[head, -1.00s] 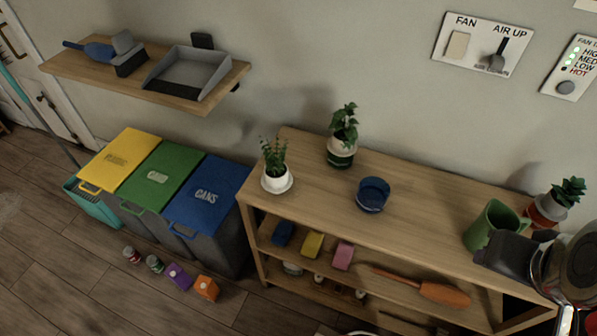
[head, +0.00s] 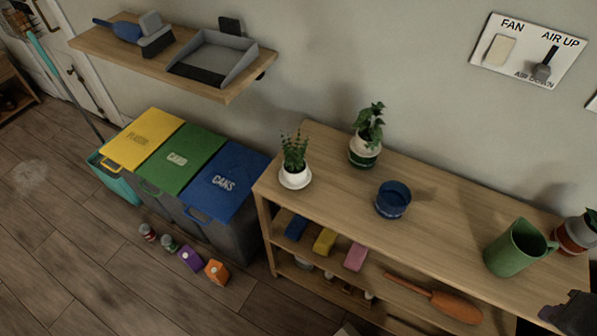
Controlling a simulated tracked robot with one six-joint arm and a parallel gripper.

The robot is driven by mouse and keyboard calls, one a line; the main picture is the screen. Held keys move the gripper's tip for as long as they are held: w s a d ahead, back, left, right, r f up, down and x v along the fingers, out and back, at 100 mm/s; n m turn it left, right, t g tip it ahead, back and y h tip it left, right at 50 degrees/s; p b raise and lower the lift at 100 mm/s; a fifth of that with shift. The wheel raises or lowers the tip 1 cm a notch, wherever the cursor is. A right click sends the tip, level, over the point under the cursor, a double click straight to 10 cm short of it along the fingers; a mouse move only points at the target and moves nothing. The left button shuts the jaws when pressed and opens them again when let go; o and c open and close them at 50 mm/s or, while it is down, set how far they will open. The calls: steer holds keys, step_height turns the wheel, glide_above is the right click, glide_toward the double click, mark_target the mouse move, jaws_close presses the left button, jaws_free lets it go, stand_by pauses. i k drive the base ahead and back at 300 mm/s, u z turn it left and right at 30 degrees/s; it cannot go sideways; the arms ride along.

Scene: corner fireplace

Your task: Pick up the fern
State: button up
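The plant that looks most like a fern (head: 294,151) has upright, feathery green leaves. It stands in a small white pot (head: 294,174) on a saucer at the left end of the wooden shelf unit's top. A second, broad-leaved plant (head: 370,122) stands behind it to the right in a white and green pot. A dark part at the lower right corner looks like the end of my gripper (head: 570,313). It is cut off by the frame, far to the right of the fern, and its fingers cannot be made out.
A wall shelf (head: 150,58) hangs above the bins. Small items lie on the floor.

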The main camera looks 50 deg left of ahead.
mark_target(295, 180)
steer(key=z, duration=0.05)
steer(key=k, duration=1.65)
steer(key=u, duration=1.85)
steer(key=i, duration=0.85)
